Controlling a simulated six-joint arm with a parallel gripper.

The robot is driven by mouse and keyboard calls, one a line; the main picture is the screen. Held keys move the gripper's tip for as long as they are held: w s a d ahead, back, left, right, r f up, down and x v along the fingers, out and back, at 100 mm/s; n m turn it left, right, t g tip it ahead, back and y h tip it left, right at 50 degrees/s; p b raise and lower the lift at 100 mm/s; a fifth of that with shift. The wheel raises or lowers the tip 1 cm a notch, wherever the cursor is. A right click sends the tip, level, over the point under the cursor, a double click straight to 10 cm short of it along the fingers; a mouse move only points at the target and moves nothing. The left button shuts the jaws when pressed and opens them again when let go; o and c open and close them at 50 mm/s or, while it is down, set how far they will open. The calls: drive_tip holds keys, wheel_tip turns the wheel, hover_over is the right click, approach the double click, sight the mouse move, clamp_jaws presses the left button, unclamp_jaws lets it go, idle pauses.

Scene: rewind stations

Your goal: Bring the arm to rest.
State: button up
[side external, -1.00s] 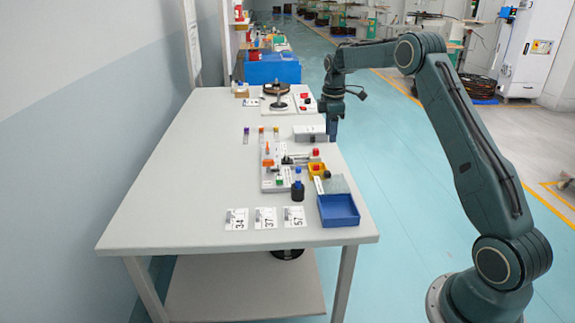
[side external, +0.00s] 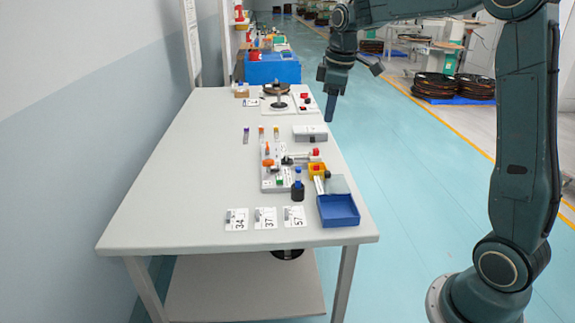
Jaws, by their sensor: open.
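My gripper (side external: 331,107) hangs from my arm with its fingers pointing down. In the picture it is just beyond the right edge of the grey table (side external: 185,190), above the small grey box (side external: 310,133). I see nothing held in it. The fingers are small here and the gap between them is hard to make out. My arm rises from its base at the lower right, with the upper part bent toward the left.
A blue crate (side external: 273,68) stands behind. The table's left half is clear. A wall borders the left.

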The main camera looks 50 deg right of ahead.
drive_tip(key=s+a+r+m+t, duration=0.2)
drive_tip(key=s+a+r+m, duration=0.15)
drive_tip(key=s+a, duration=0.85)
drive_tip(key=s+a+f+m+t, duration=0.1)
drive_tip(key=s+f, duration=0.3)
drive_tip(key=s, duration=0.9)
drive_tip(key=shift+s+a+f+m+t+y, duration=0.15)
drive_tip(key=shift+a+m+t+y, duration=0.2)
drive_tip(key=shift+a+m, duration=0.35)
